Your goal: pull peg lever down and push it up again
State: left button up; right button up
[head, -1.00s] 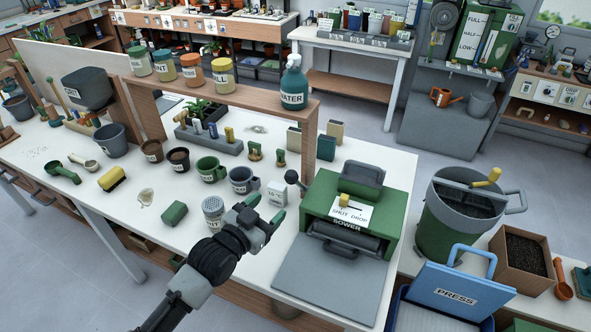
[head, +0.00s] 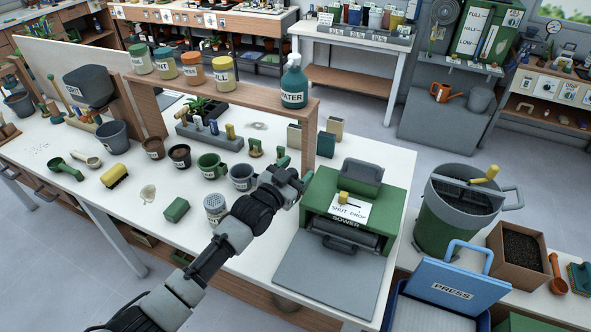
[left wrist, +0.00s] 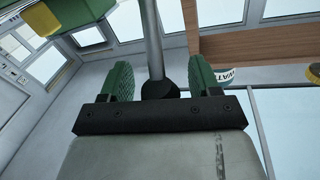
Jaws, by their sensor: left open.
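The green sower (head: 396,212) stands at the right end of the white table. A yellow peg (head: 343,198) sits at its SHUT/DROP label. My left gripper (head: 293,173) is open at the sower's left side, hiding the black-knobbed lever there in the head view. In the left wrist view a black ball knob (left wrist: 160,90) on a grey rod (left wrist: 152,40) lies between my two green fingertips, with gaps on both sides. Which of these the task calls the peg lever I cannot tell for sure. My right gripper is out of view.
A teal WATER bottle (head: 293,82) stands on the wooden shelf (head: 240,97) behind. Several mugs and a shaker (head: 215,208) stand left of the gripper. The grey plate (head: 330,275) before the sower is clear. A blue PRESS lid (head: 455,288) is at the right.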

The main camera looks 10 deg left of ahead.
pick_arm(q)
grip_shut()
jog(key=s+a+f+m+t+h+b, duration=0.1)
jog(key=s+f+t+h+b, duration=0.2)
jog(key=b, duration=1.1)
notch_tip(320, 180, down, 4)
jog(key=shift+s+a+r+m+t, duration=0.15)
jog(key=shift+s+a+m+t, duration=0.35)
jog(key=shift+s, duration=0.7)
jog(key=shift+d, duration=0.15)
